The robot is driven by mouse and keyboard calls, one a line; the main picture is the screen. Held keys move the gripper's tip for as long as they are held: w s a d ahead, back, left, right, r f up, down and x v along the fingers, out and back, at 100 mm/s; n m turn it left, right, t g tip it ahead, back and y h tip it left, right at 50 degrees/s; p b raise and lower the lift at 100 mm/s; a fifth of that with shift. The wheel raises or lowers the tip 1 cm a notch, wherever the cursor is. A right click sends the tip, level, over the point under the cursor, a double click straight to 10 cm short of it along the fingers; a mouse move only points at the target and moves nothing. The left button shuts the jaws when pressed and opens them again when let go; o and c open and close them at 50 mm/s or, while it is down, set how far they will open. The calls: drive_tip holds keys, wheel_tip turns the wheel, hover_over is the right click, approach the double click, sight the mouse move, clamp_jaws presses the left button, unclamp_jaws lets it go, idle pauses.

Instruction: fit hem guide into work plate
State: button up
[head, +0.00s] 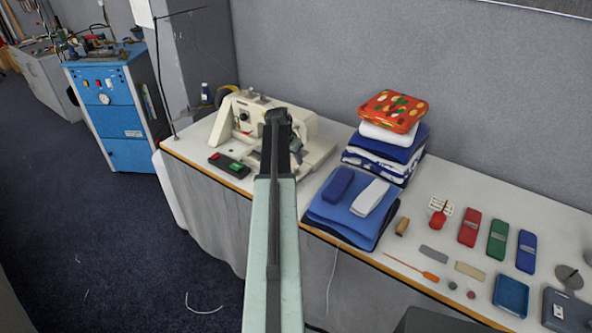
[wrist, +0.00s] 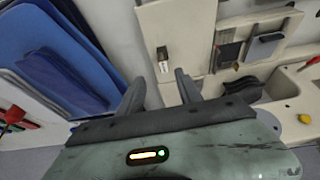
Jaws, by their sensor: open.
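The cream sewing machine (head: 305,125) stands at the left end of the table, partly hidden behind my arm. In the wrist view its flat cream work plate (wrist: 180,30) lies beyond my fingers. A small dark block with a pale label (wrist: 163,60), possibly the hem guide, sits at the plate's near edge. My gripper (wrist: 160,78) is open, with its two fingers apart and the block just beyond the gap between them. Nothing shows between the fingers. I cannot tell the height of the fingers above the plate. In the head view my arm hides most of this area.
Folded blue cloths (wrist: 60,65) lie left of my gripper in the wrist view. They also show right of the machine, before a taller cloth stack (head: 385,145). A dark control box with a green button (head: 235,168) lies left of my arm. Small tools fill the table's right.

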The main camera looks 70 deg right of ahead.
sight(296, 168)
drive_tip(key=b+x, duration=0.7)
drive_tip(key=x, duration=0.1)
drive_tip(key=shift+w+a+f, duration=0.1)
drive_tip(key=shift+w+f, duration=0.05)
drive_tip(key=shift+w, duration=0.3)
clamp_jaws()
